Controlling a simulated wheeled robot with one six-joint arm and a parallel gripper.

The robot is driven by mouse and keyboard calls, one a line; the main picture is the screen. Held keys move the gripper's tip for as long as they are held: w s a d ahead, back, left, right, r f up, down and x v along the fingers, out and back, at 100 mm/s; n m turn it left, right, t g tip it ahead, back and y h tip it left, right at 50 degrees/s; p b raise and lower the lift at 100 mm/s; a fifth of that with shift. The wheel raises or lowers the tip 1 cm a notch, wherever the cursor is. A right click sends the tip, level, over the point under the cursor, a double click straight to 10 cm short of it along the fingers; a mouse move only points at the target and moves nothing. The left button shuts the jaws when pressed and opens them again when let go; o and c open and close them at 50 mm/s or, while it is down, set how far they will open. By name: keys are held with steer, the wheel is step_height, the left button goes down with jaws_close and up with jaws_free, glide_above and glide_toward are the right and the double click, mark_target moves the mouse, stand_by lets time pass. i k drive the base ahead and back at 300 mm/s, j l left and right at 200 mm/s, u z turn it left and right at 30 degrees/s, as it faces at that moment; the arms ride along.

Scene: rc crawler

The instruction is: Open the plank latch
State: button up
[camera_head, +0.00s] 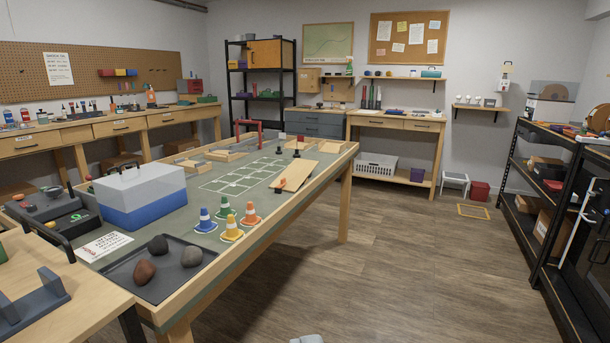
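A light wooden plank (295,174) lies tilted like a ramp near the right edge of the green-topped table (160,236). A small orange-red piece (282,184) sits at its near left end; it may be the latch, but it is too small to tell whether it is open or closed. A small pale grey part at the bottom edge, likely my gripper (307,339), barely shows over the floor, far from the plank. Its fingers cannot be made out.
Several striped cones (232,229), a dark tray (150,291) with stones and a blue-and-white box (140,195) stand on the table. A red arch (248,131) stands farther back. A black shelf (548,230) is at right. The wooden floor (400,265) between is clear.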

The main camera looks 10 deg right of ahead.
mark_target(283, 181)
steer(key=i+z, duration=0.15)
steer(key=i, duration=0.25)
steer(key=i+l+u, duration=0.1)
steer(key=i+l, duration=0.7)
steer(key=i+l+u, duration=0.15)
steer(key=i+l, duration=0.7)
steer(key=i+l+u, duration=0.1)
steer(key=i+l, duration=0.85)
